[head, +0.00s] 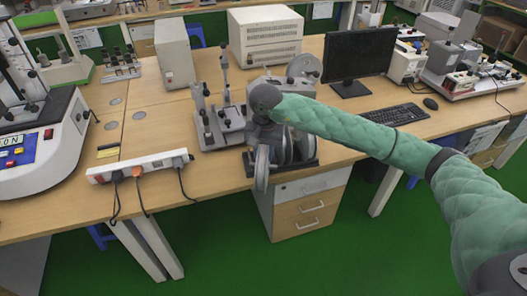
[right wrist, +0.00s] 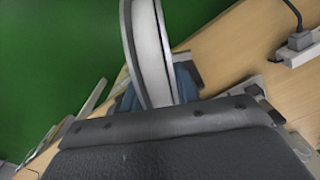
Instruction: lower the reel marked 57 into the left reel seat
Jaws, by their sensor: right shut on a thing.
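My right gripper (head: 264,148) is over the front edge of the wooden table, shut on a pale grey reel (head: 262,170). The reel hangs upright, its rim reaching below the table edge line. In the right wrist view the reel (right wrist: 149,50) stands between the two blue-grey fingers (right wrist: 158,90). Its number cannot be read. Just behind and right of it in the head view is a dark-based stand (head: 304,166) with other grey discs (head: 287,146). My gripper and the reel hide its left part, so the left seat is not clearly seen. My left gripper is not in view.
A white power strip (head: 138,166) with cables lies left of the gripper. A grey test fixture (head: 217,125) stands close behind. A monitor (head: 358,58) and keyboard (head: 391,115) are to the right. Drawers (head: 303,205) stand below the table edge.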

